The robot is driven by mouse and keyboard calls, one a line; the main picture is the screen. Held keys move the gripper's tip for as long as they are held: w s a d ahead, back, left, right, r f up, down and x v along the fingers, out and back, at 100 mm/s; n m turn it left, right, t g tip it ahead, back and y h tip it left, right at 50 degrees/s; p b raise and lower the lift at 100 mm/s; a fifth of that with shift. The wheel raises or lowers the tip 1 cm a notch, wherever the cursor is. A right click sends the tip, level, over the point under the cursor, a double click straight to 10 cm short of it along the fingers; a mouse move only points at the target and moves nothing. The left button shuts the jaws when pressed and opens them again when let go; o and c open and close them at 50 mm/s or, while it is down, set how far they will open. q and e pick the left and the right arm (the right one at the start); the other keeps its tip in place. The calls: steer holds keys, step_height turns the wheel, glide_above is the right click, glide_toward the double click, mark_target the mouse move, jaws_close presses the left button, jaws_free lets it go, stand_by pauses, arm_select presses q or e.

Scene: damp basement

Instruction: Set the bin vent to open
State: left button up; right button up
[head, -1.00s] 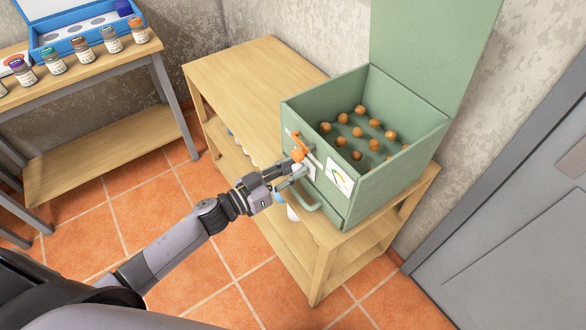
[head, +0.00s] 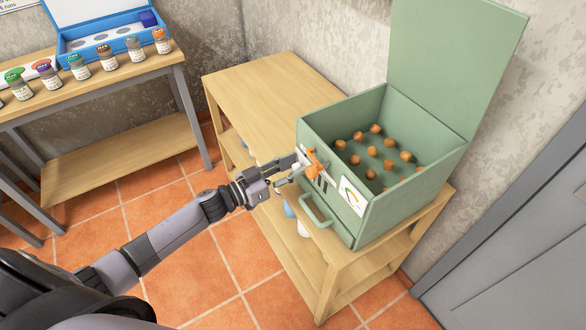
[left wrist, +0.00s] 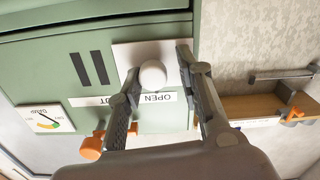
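The green bin (head: 330,215) stands on a wooden shelf unit with its lid raised. The vent on its front has dark slots (head: 322,182), also clear in the left wrist view (left wrist: 90,68). A white slide plate (left wrist: 125,58) with a round white knob (left wrist: 152,75) sits beside the slots, at the OPEN label (left wrist: 155,98). The slots show uncovered. My left gripper (head: 299,167) is at the vent. Its fingers (left wrist: 160,70) are apart around the knob, one close against it, with a gap at the other. My right gripper is not in view.
An orange handle (head: 315,163) is on the bin front beside my gripper. A damp gauge (head: 352,196) and a green pull handle (head: 316,213) are there too. Round brown things lie in the bin. A table with jars (head: 108,58) stands left; a grey door is at right.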

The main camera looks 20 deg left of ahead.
arm_select(q)
steer(key=shift+o, duration=0.9)
steer(key=shift+s+a+f, duration=0.1)
steer(key=shift+s+a, duration=0.05)
steer(key=shift+s, duration=0.2)
steer(key=v, duration=1.1)
steer(key=shift+s+a, duration=0.1)
steer(key=shift+a, duration=0.05)
